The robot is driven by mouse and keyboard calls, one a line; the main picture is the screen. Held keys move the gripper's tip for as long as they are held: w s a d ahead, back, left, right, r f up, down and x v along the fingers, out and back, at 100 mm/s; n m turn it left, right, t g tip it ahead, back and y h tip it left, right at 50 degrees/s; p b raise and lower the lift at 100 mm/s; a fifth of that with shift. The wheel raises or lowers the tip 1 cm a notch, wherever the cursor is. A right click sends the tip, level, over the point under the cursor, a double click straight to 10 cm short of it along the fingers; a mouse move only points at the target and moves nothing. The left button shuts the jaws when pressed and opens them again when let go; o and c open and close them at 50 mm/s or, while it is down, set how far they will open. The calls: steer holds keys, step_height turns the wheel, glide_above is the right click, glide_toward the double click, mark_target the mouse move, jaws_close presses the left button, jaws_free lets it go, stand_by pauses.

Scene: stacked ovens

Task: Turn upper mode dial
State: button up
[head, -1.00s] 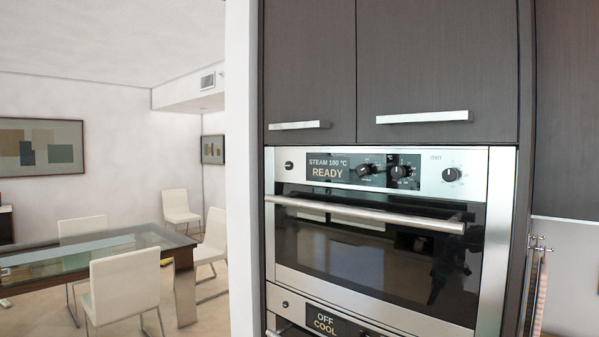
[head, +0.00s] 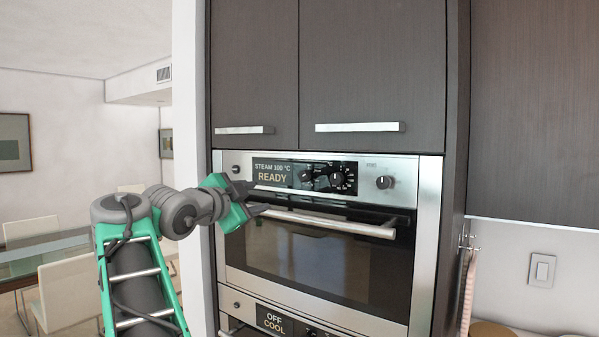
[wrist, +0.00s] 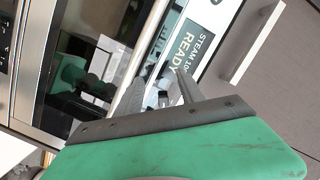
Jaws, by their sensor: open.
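The upper oven (head: 420,240) has a dark control panel with a display (head: 271,173) reading "STEAM 100 °C READY". Right of the display are a left dial (head: 305,175) and a middle dial (head: 337,179), with a right dial (head: 384,182) on bare steel. Which one is the mode dial I cannot tell. My gripper (head: 252,198) is open and empty, left of the dials, near the display and the left end of the oven's bar handle (head: 330,223). In the wrist view its spread fingers (wrist: 160,78) point toward the panel near the display (wrist: 188,48); no dial is clear there.
The bar handle juts out below the dials. A lower oven with a display (head: 283,321) reading "OFF COOL" sits beneath. Cabinets with a handle (head: 357,127) are above. A white wall edge (head: 188,120) stands at left. The space before the right half of the oven is clear.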

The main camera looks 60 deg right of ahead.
mark_target(302, 176)
steer(key=s+d+r+m+g+p, duration=0.1)
steer(key=s+d, duration=0.1)
steer(key=d, duration=0.1)
steer(key=s+d+r+m+g, duration=0.1)
steer(key=s+d, duration=0.2)
steer(key=s+d+r+m+g+p, duration=0.1)
steer(key=s+d+r+m, duration=0.1)
steer(key=shift+s+d+r+h+p, duration=0.1)
steer(key=shift+s+d+h+p, duration=0.05)
steer(key=shift+d+h+p, duration=0.2)
steer(key=shift+d, duration=0.45)
jaws_close()
